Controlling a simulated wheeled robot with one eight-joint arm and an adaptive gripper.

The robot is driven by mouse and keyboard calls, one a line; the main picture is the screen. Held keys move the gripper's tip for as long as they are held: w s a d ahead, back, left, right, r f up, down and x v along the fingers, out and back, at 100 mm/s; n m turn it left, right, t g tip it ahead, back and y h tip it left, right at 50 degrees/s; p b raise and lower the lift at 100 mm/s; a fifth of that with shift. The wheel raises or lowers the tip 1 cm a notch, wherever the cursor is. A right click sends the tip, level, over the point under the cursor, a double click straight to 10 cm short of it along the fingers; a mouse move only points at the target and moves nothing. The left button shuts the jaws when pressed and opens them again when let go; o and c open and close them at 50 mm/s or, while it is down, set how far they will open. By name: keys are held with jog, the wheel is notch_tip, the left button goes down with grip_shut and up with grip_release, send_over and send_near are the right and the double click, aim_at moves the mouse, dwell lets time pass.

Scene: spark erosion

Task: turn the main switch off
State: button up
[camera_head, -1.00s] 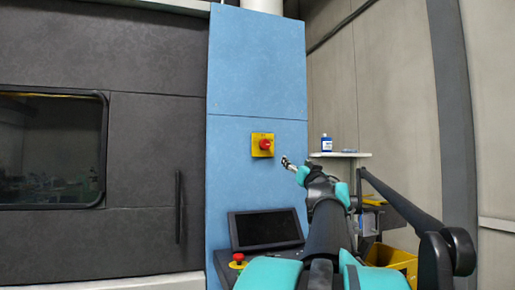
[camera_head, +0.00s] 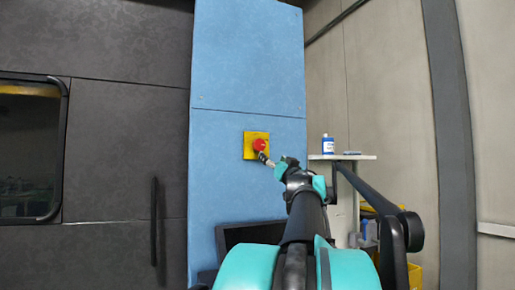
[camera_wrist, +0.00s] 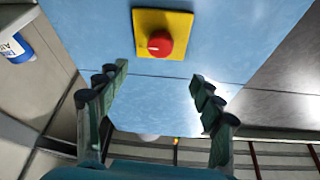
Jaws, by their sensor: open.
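The main switch is a red knob (camera_head: 260,145) on a yellow square plate (camera_head: 249,147), mounted on the blue machine panel. In the wrist view the red knob (camera_wrist: 160,43) and its yellow plate (camera_wrist: 178,20) show at upper centre, with a small white mark on the knob's left part. My gripper (camera_head: 265,158) appears at the knob's lower right in the head view and partly overlaps it. In the wrist view my gripper (camera_wrist: 160,79) is open and empty, with its two fingers wide apart. The knob lies beyond the gap between the fingertips; I see no contact.
A dark monitor (camera_head: 235,234) sits low on the panel, partly behind my arm. A white shelf (camera_head: 343,157) with a white and blue bottle (camera_head: 328,144) stands to the right. A dark door with a vertical handle (camera_head: 154,220) is at left.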

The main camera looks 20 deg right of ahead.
aim_at(260, 146)
jog(key=x, duration=1.5)
jog(key=shift+c, duration=0.4)
jog(key=c, duration=1.1)
